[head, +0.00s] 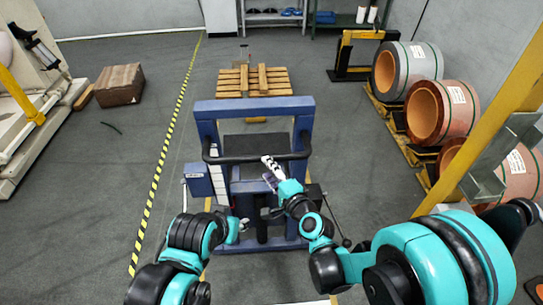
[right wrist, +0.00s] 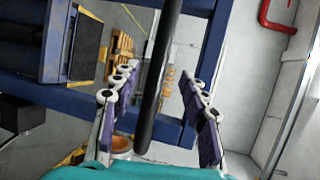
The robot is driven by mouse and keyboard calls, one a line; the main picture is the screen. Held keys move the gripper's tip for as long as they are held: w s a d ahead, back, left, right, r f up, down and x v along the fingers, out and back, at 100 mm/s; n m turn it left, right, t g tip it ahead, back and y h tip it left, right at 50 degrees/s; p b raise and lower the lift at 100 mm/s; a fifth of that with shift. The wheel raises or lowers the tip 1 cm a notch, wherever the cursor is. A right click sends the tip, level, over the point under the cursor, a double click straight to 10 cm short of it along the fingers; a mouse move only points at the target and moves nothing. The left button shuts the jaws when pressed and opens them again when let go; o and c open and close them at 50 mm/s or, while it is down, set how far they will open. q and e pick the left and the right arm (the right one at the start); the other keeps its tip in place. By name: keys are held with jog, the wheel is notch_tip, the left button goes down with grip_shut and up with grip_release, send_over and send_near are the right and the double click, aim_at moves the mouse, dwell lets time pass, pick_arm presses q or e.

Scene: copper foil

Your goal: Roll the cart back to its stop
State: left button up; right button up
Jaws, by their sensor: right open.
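The blue cart (head: 205,118) stands upright in front of me in the head view. Its black handle bar (head: 235,160) runs across the near side. My right gripper (head: 270,170) is at the bar, right of its middle. In the right wrist view, its open fingers (right wrist: 160,98) stand either side of the bar (right wrist: 161,60), with gaps showing. My left gripper (head: 242,226) is low by the cart's near left side; its fingers are too small to read. I cannot make out which thing is the stop.
A wooden pallet (head: 230,86) lies beyond the cart. Large copper coils (head: 458,95) line the right side, by a slanted yellow post (head: 512,95). A brown box (head: 120,85) sits at the left. The floor left of the cart, along the yellow-black line (head: 160,160), is clear.

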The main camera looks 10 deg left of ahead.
aim_at(260, 161)
jog(key=shift+w+a+f, duration=0.2)
jog(key=shift+w+a, duration=0.15)
jog(key=shift+w, duration=0.05)
jog(key=b+x, duration=0.1)
jog(key=x, duration=0.6)
jog(key=shift+d+r, duration=0.1)
grip_shut()
